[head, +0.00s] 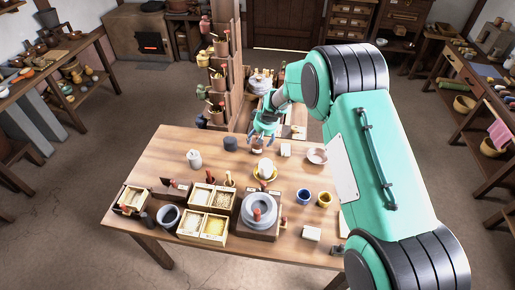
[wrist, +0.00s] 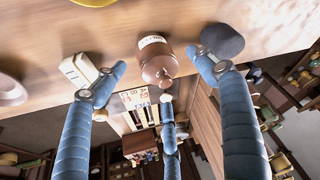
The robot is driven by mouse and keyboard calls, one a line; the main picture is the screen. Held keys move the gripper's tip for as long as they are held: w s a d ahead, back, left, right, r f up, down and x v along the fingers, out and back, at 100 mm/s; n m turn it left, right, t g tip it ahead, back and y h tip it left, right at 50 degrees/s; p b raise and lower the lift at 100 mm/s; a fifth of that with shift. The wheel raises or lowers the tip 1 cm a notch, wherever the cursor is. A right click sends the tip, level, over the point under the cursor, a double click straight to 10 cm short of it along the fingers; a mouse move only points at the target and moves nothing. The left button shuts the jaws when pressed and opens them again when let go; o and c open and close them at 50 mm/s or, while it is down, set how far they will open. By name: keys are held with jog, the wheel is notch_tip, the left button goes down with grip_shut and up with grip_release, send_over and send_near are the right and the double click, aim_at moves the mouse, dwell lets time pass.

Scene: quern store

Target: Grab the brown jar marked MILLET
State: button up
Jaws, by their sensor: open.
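The brown jar (wrist: 157,66) stands on the wooden table, with a knobbed lid and a pale label; the label's lettering is too small to read for certain. In the head view the jar (head: 257,149) is near the table's far edge, partly hidden by my gripper (head: 263,136). In the wrist view my gripper (wrist: 160,85) is open, its blue fingers spread to the left, right and below the jar. No finger clearly touches it, and nothing is held.
A dark grey rounded pot (wrist: 222,40) is close by the right finger. A small white block (wrist: 78,68) is by the left finger. A pinkish bowl (head: 317,156) is to the right.

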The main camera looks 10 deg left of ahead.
jog(key=shift+b+x, duration=0.65)
jog(key=shift+x, duration=1.9)
jog(key=shift+w, duration=0.1)
jog(key=c, duration=1.5)
jog(key=shift+o, duration=0.2)
jog(key=shift+r, duration=0.2)
notch_tip(320, 180, up, 10)
jog(key=shift+f+p, duration=0.15)
jog(key=shift+p, duration=0.9)
